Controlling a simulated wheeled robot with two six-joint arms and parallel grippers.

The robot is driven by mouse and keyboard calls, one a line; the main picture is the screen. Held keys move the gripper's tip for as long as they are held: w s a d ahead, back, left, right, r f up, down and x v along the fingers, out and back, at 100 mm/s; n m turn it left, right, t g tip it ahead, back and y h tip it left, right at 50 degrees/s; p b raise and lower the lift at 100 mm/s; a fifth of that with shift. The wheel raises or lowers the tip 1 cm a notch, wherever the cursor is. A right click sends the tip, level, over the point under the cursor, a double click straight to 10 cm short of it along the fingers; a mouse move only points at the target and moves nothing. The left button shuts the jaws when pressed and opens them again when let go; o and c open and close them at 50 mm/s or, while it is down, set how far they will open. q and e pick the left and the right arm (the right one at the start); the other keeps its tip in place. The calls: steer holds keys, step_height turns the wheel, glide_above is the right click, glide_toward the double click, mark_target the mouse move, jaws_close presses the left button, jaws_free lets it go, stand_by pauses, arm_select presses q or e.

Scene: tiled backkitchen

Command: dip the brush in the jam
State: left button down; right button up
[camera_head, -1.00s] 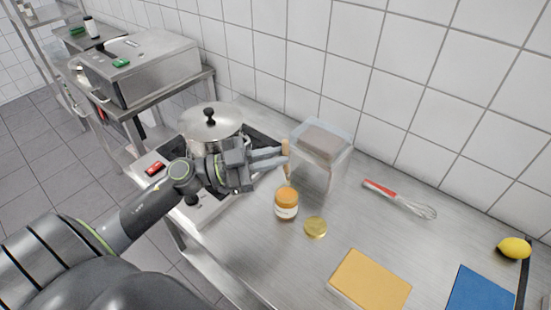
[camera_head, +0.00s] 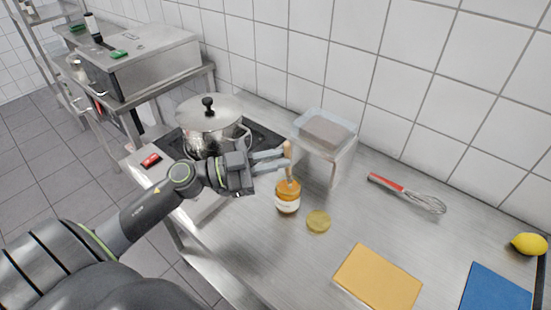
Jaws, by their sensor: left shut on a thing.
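The jam jar (camera_head: 288,201) stands upright and open on the steel counter, with orange content and a white label. Its gold lid (camera_head: 318,221) lies flat beside it to the right. My left gripper (camera_head: 284,158) is shut on the wooden brush (camera_head: 288,172), which it holds roughly upright above the jar. The brush's lower end reaches the jar's mouth; I cannot tell how deep it goes. My right gripper is not in view.
A clear container (camera_head: 328,136) with a grey-brown block stands behind the jar. A pot (camera_head: 208,124) sits on the stove to the left. A whisk (camera_head: 408,193), yellow board (camera_head: 378,278), blue board (camera_head: 495,290) and lemon (camera_head: 529,244) lie to the right.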

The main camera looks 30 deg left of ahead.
mark_target(287, 148)
arm_select(q)
steer(key=shift+f, duration=0.1)
stand_by(0.3)
steer(key=shift+f, duration=0.5)
stand_by(0.3)
steer(key=shift+f, duration=0.15)
stand_by(1.8)
step_height(287, 148, up, 7)
steer(key=p, duration=0.9)
stand_by(0.9)
